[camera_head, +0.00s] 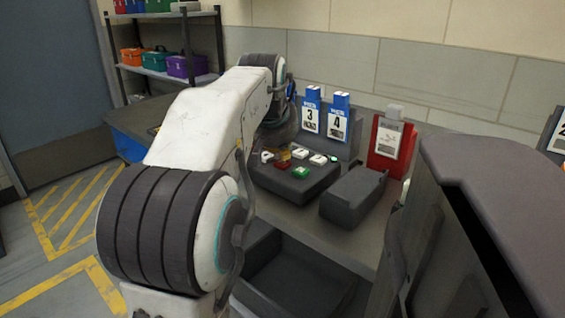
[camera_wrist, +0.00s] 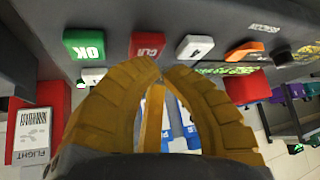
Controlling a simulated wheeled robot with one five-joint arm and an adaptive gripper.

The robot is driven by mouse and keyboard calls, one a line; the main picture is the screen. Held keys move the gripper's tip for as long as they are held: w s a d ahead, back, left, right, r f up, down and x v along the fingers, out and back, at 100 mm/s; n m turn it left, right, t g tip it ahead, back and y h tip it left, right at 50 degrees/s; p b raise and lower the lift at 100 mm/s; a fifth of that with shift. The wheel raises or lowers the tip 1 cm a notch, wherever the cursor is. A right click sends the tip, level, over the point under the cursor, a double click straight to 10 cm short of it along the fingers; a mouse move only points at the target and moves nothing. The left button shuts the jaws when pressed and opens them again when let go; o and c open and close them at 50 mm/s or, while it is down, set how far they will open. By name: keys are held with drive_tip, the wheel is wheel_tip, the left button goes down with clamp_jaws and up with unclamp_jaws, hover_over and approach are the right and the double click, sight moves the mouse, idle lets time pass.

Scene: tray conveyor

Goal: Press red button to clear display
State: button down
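The red button (camera_wrist: 147,45), marked CLR, is on the dark keypad in the wrist view. It also shows in the head view (camera_head: 283,165) on the dark console (camera_head: 297,183), just in front of my gripper. My gripper (camera_wrist: 163,70) has yellow fingers that arch together, tips nearly meeting, with nothing held. The tips appear just beside the red button in the wrist view; I cannot tell whether they touch it. A green OK button (camera_wrist: 84,45) and a white button (camera_wrist: 195,47) flank it. A dark strip with green markings (camera_wrist: 228,70), perhaps the display, is partly hidden by a finger.
An orange button (camera_wrist: 244,50) is on the same keypad. Blue holders with cards 3 (camera_head: 309,119) and 4 (camera_head: 337,125) stand behind the console. A red holder (camera_head: 390,143) and a dark block (camera_head: 353,194) are to its right. A shelf with toolboxes (camera_head: 187,66) stands back left.

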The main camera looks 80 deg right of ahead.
drive_tip(key=shift+f+b, duration=0.35)
drive_tip(key=shift+f, duration=0.15)
idle(0.7)
drive_tip(key=shift+r, duration=0.15)
drive_tip(key=shift+r+p, duration=0.8)
drive_tip(key=shift+p, duration=0.15)
wheel_tip(320, 180, up, 5)
drive_tip(key=p, duration=0.5)
idle(0.8)
drive_tip(key=shift+w, duration=0.1)
idle(0.3)
